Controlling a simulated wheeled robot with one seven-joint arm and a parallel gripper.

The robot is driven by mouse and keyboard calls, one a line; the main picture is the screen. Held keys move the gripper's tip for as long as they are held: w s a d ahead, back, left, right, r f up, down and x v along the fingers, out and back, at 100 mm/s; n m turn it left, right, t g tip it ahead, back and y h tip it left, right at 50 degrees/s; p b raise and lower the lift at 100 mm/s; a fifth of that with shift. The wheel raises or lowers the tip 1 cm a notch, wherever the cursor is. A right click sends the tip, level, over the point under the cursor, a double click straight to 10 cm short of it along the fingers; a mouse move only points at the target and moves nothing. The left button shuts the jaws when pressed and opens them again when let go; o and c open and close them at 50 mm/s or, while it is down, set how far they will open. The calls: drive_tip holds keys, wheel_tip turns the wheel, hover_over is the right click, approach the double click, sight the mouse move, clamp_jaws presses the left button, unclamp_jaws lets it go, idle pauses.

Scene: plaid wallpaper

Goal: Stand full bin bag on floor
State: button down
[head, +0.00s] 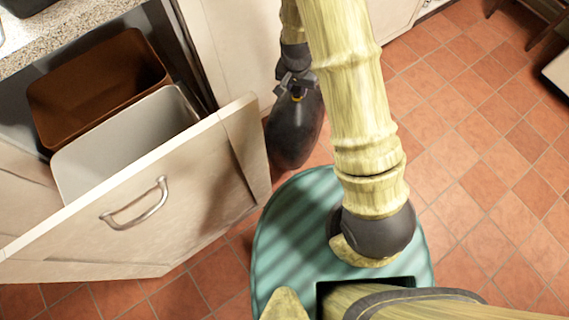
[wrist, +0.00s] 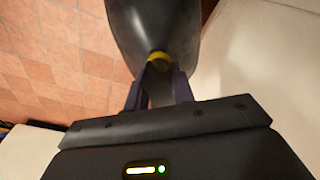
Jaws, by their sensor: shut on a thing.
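A full black bin bag (head: 295,130) with a yellow tie at its neck hangs below my gripper (head: 296,88), beside the white cabinet front. My gripper is shut on the bag's neck. In the wrist view the dark bag (wrist: 155,25) fills the top middle, and its yellow tie shows right at the fingertips of my gripper (wrist: 158,70). The bag looks upright in the head view. I cannot tell whether its bottom touches the tiled floor (head: 455,165).
A pulled-out cabinet drawer (head: 190,200) at the left holds a brown bin (head: 95,85) and a grey bin (head: 130,140), both looking empty. A speckled counter (head: 60,40) is above. Open tiled floor lies to the right, with dark furniture (head: 540,20) at the far right.

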sight(286, 109)
drive_tip(key=shift+m, duration=0.6)
drive_tip(key=a+f+b, duration=0.1)
drive_tip(key=f+b, duration=0.2)
drive_tip(key=a+f+b, duration=0.1)
drive_tip(key=f+b, duration=0.2)
drive_tip(key=a+f+b, duration=0.1)
drive_tip(key=f+b, duration=0.2)
drive_tip(key=shift+s+a+f, duration=0.15)
drive_tip(key=shift+s+f, duration=0.15)
drive_tip(key=shift+s, duration=0.1)
drive_tip(key=shift+a+f+b, duration=0.25)
drive_tip(key=shift+f+b, duration=0.1)
drive_tip(key=shift+b, duration=0.3)
drive_tip(key=shift+f+b, duration=1.3)
drive_tip(key=shift+f, duration=1.2)
drive_tip(key=shift+f+b, duration=1.4)
drive_tip(key=shift+f, duration=1.1)
drive_tip(key=shift+s+f, duration=0.1)
drive_tip(key=c, duration=1.2)
unclamp_jaws()
